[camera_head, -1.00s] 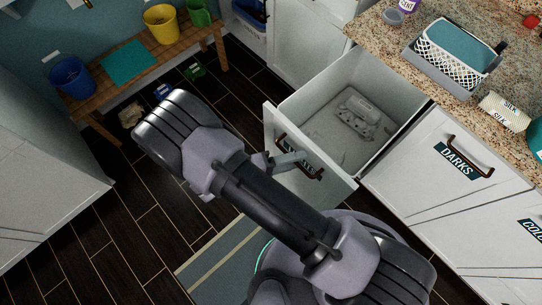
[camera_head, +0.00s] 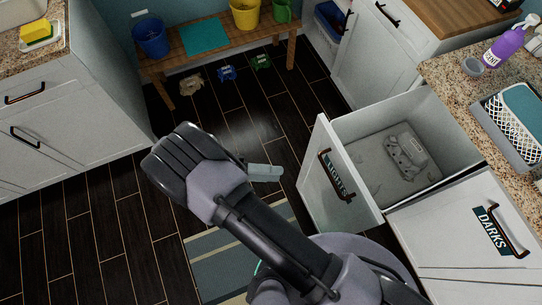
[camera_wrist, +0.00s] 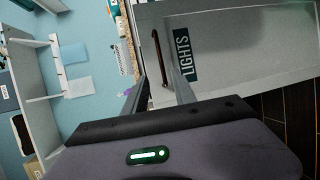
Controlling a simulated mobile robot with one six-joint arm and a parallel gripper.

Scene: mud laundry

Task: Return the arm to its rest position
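My gripper (camera_head: 265,172) is left of the open drawer in the head view, with a gap between it and the drawer front. In the wrist view my gripper's two fingers (camera_wrist: 157,72) stand apart with nothing between them. The drawer (camera_head: 347,190) is white, labelled LIGHTS, and pulled out. Its dark handle (camera_head: 334,172) also shows in the wrist view (camera_wrist: 160,58), beyond the fingertips and not gripped. A grey lumpy item (camera_head: 406,152) lies inside the drawer. My arm stretches across the lower middle of the head view.
A closed DARKS front (camera_head: 485,232) is right of the drawer, under a speckled counter (camera_head: 455,75). A wooden bench (camera_head: 182,52) with buckets stands at the back. A striped rug (camera_head: 222,268) lies below my arm. Dark floor (camera_head: 110,215) on the left is clear.

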